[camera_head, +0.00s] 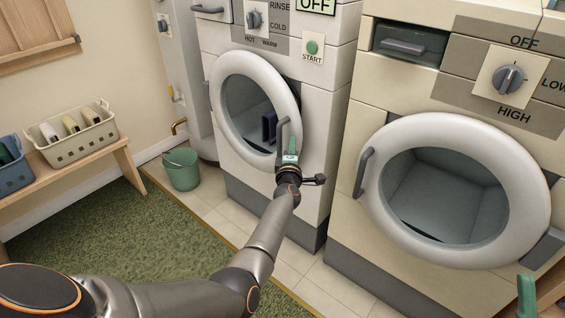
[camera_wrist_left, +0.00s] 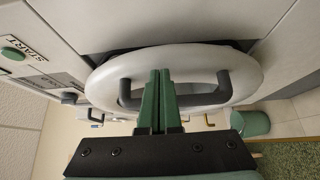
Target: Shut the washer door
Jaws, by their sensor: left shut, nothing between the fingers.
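The washer (camera_head: 318,120) is the left, white machine with a green START button. Its round white door ring (camera_head: 226,75) stands slightly ajar, with a dark gap along its right edge. In the left wrist view the ring (camera_wrist_left: 105,75) also stands off the front. The dark door handle (camera_head: 282,124) is at the ring's right side; it shows in the left wrist view (camera_wrist_left: 125,92). My left gripper (camera_head: 291,143) is shut and empty, its green fingertips (camera_wrist_left: 160,73) in front of the handle; I cannot tell if they touch. One green finger of my right gripper (camera_head: 526,296) shows at lower right.
A second, cream machine (camera_head: 345,215) with a round door (camera_head: 520,155) stands to the right. A green bucket (camera_head: 182,170) stands left of the washer. A bench (camera_head: 82,157) with baskets is at the left. The green carpet (camera_head: 130,235) is clear.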

